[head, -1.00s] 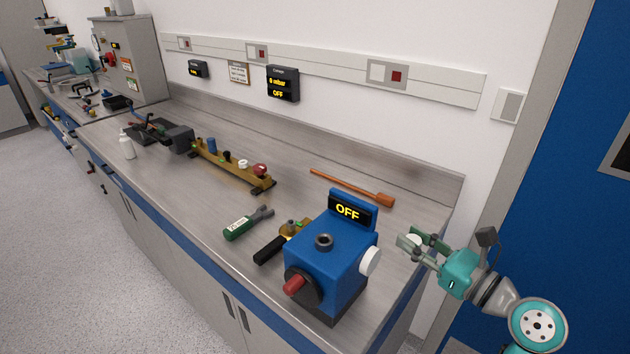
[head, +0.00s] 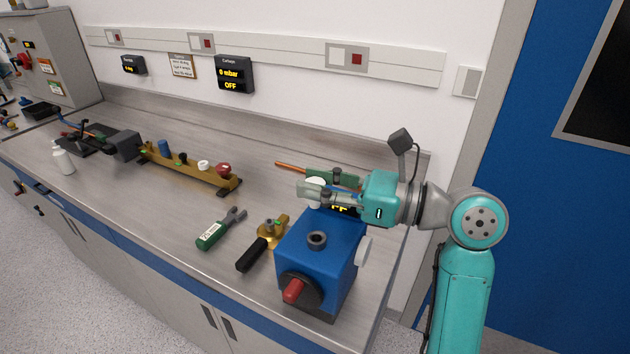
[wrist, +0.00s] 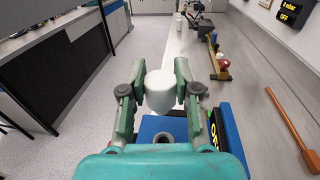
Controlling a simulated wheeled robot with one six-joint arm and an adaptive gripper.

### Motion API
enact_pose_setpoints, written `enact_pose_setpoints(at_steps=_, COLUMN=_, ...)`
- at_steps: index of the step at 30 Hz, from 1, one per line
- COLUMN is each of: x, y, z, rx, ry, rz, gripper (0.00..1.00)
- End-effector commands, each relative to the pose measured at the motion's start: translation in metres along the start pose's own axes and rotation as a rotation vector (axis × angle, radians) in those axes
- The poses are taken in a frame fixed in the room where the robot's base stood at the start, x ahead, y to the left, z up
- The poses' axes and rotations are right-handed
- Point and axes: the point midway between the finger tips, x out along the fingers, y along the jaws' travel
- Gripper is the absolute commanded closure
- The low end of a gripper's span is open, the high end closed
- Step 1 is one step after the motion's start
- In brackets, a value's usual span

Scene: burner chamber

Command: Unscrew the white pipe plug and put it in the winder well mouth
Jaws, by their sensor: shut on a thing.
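My gripper (head: 318,190) is shut on a white plug (wrist: 161,91), a smooth rounded cylinder held between the two fingers. In the head view the plug (head: 316,185) is partly hidden by the fingers. The gripper is above and behind the blue box, in front of its display, which reads OFF in the earlier view and is now partly covered.
The box has a red-tipped handle (head: 293,290) and a white side disc (head: 363,250). Left of it lie a black-handled brass fitting (head: 262,242) and a green tool (head: 218,230). A brass rail (head: 185,172) with coloured caps lies farther left. An orange paddle (wrist: 290,130) lies near the wall.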

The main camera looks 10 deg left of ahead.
Motion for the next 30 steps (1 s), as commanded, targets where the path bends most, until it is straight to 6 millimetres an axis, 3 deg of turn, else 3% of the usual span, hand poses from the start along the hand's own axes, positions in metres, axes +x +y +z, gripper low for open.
enact_pose_setpoints(at_steps=21, x=-0.002, y=0.0, z=-0.048, rx=0.001, ry=0.002, rz=-0.001, gripper=1.0)
enact_pose_setpoints(at_steps=30, x=-0.002, y=0.0, z=-0.058, rx=0.0, ry=0.002, rz=-0.001, gripper=1.0)
